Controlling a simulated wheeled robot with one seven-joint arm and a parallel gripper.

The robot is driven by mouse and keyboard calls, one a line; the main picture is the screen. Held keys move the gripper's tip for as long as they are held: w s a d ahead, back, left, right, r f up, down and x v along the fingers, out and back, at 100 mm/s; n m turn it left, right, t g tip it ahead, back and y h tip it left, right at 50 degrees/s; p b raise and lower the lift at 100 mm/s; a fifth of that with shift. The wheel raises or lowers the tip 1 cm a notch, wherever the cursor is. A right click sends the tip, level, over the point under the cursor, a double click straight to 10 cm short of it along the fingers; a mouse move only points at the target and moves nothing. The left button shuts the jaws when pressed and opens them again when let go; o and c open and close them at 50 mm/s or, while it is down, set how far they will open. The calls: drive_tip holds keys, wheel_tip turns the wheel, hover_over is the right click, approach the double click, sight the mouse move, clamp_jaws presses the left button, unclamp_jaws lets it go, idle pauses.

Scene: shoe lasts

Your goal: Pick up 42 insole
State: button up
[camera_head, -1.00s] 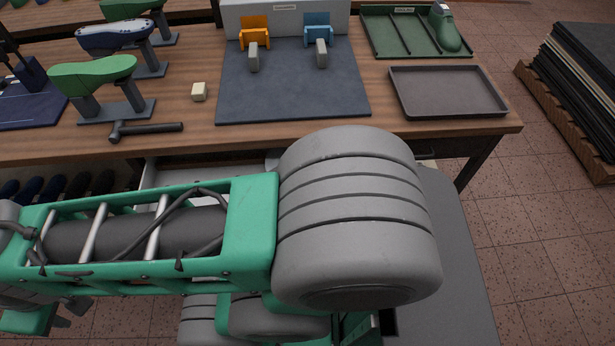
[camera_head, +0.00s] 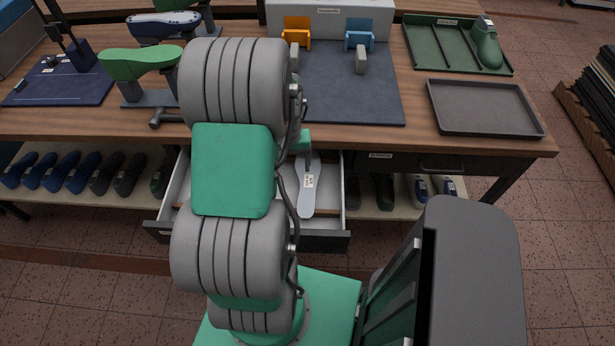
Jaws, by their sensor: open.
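A pale grey insole (camera_head: 303,197) with a small white label lies in the open drawer (camera_head: 339,234) under the table's front edge. The label is too small to read, so I cannot tell its size number. My gripper (camera_head: 307,160) shows only in part, beside my large grey and green arm links. It is open and sits over the drawer, at the far end of the insole. I cannot tell whether it touches the insole. My arm hides the drawer's middle.
Several shoe lasts (camera_head: 85,175) stand on the shelf below. A stack of dark sheets is at right.

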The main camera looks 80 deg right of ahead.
drive_tip(key=m, duration=0.1)
approach(308, 188)
drive_tip(key=shift+a, duration=0.25)
drive_tip(key=f, duration=0.2)
drive_tip(key=f+p, duration=0.1)
drive_tip(key=f, duration=0.4)
drive_tip(key=shift+d+f+p, duration=0.15)
drive_tip(key=shift+d+p, duration=0.15)
drive_tip(key=shift+p, duration=0.05)
drive_tip(key=shift+f, duration=0.1)
drive_tip(key=shift+f+b, duration=0.25)
drive_tip(key=shift+b, duration=0.1)
drive_tip(key=shift+c, duration=0.2)
drive_tip(key=c, duration=1.4)
